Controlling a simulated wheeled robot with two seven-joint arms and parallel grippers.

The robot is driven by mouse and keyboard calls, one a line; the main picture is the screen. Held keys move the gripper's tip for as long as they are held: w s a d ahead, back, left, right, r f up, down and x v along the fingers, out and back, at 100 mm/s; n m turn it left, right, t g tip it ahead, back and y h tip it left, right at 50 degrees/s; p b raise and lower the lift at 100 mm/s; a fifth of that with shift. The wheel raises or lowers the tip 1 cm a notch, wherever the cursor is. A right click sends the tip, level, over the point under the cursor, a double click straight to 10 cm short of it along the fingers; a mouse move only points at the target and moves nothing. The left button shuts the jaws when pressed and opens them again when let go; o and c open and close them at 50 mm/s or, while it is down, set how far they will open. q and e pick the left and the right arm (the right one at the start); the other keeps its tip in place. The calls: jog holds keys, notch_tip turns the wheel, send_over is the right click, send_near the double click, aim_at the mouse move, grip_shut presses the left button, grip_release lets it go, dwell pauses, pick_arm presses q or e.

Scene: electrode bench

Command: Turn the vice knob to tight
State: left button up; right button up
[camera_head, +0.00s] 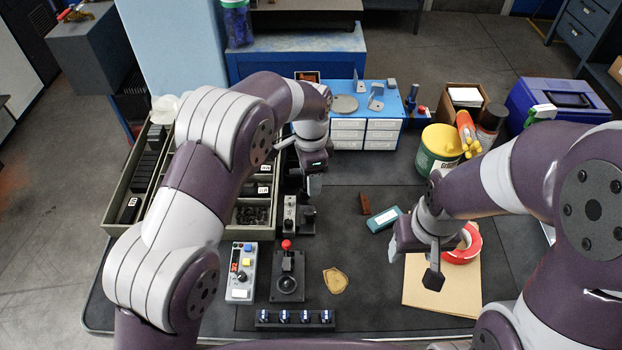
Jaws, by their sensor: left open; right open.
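I cannot tell for sure which part is the vice knob. A small dark block-like fixture (307,222) stands on the bench just below my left gripper (311,184), beside a narrow grey unit with a dark knob (290,212). A black plate with a round dial (287,285) and a red ball-topped post (287,245) lies nearer the front. My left gripper points down above the dark fixture, open, and I see nothing held in it. My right gripper (414,262) is open and empty above the cardboard sheet (445,292). The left arm hides part of the bench.
The middle of the mat is mostly clear.

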aim_at(312, 207)
pick_arm(q)
jog(key=f+n+p, duration=0.3)
jog(key=f, duration=0.1)
jog(key=f+n+p, duration=0.3)
jog(key=w+f+n+p, duration=0.1)
jog(key=f+n+p, duration=0.2)
jog(key=f+p, duration=0.1)
jog(key=shift+d+f+n, duration=0.2)
jog(key=shift+f+n, duration=0.1)
jog(key=shift+n, duration=0.1)
jog(key=shift+f, duration=0.65)
pick_arm(e)
notch_tip(312, 207, up, 13)
